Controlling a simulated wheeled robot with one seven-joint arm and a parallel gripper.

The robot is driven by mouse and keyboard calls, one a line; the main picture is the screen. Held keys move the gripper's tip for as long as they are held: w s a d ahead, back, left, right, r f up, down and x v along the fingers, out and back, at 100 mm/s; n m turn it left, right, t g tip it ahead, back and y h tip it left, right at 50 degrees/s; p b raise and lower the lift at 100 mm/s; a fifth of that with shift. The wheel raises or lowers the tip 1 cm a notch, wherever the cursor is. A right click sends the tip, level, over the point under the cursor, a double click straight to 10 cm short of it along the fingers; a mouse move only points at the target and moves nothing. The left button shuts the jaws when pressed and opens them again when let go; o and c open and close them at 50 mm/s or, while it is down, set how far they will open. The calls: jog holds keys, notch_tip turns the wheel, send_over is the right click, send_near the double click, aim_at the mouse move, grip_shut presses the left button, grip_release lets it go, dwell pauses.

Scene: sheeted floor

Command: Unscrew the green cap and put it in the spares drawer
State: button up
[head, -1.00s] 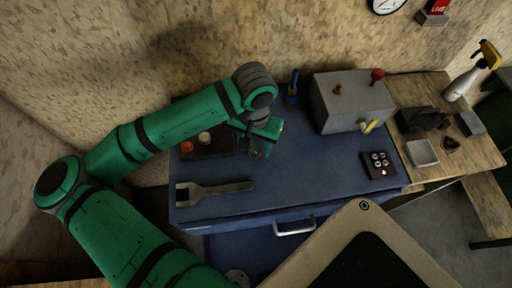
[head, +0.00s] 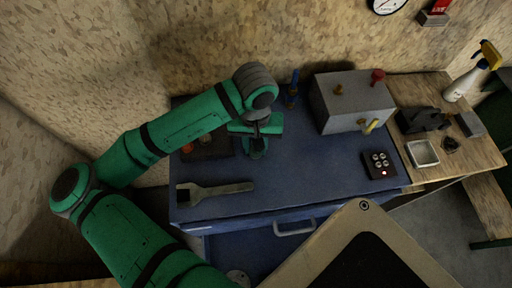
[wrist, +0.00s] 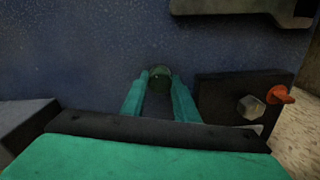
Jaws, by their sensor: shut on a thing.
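My gripper (head: 257,152) points down over the blue cabinet top (head: 320,165), right of the dark block. In the wrist view my gripper's two green fingers (wrist: 160,88) are closed on a small, dark green round thing (wrist: 160,71), which looks like the green cap. The fingers hide most of it, and I cannot tell whether it is still on a thread. The dark block (wrist: 228,98) beside it carries a grey hex piece (wrist: 250,107) and an orange piece (wrist: 279,95). A drawer handle (head: 294,228) is on the cabinet's front; I cannot tell which drawer is for spares.
A wrench (head: 214,191) lies near the cabinet's front left. A grey box (head: 352,101) with knobs stands at the back, beside a blue tool (head: 292,90). A button pad (head: 380,164) is at the right. The middle of the top is clear.

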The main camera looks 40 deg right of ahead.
jog(key=n, duration=0.3)
jog(key=shift+s+n, duration=0.1)
jog(key=shift+n, duration=0.2)
jog(key=n, duration=0.4)
jog(key=shift+n, duration=0.3)
jog(key=n, duration=0.7)
jog(key=shift+n, duration=0.4)
jog(key=o, duration=1.2)
jog(key=shift+c, duration=0.2)
jog(key=shift+c, duration=0.8)
